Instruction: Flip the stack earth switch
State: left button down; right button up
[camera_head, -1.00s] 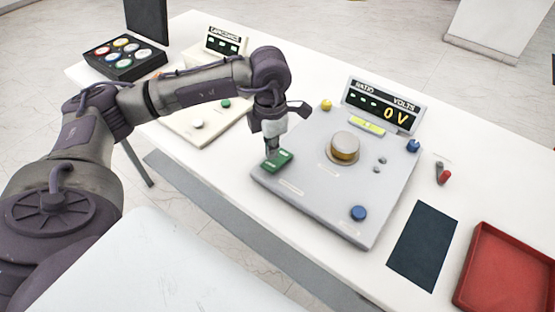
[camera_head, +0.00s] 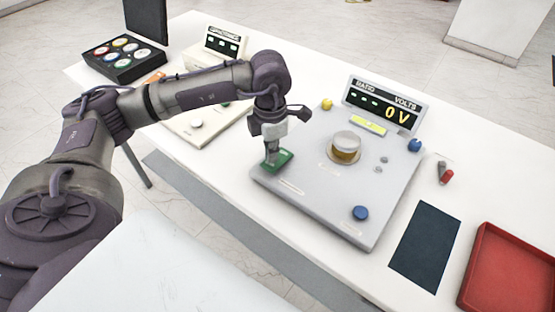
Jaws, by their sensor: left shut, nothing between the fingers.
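A grey test unit (camera_head: 310,205) lies on the white table, with a display (camera_head: 385,105) at its back reading 0 V. A green switch plate (camera_head: 283,162) sits at its left corner; no label on it is readable, and its lever is hidden by the gripper. My left gripper (camera_head: 271,162) points down, shut and empty, with its tips at the left part of the green plate. Whether the tips touch it I cannot tell. My right gripper is not in view.
On the unit are a large round knob (camera_head: 344,147), a blue knob (camera_head: 360,213), another blue knob (camera_head: 414,145) and a yellow knob (camera_head: 327,104). A dark mat (camera_head: 425,245) and red tray (camera_head: 510,272) lie to the right. A second unit (camera_head: 196,128) stands behind my arm.

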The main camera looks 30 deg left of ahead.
pick_arm(q)
jog(key=shift+f+b, duration=0.85)
jog(key=shift+f, duration=0.15)
jog(key=shift+r, duration=0.15)
jog(key=shift+r+p, duration=2)
jog(key=shift+r, duration=1.45)
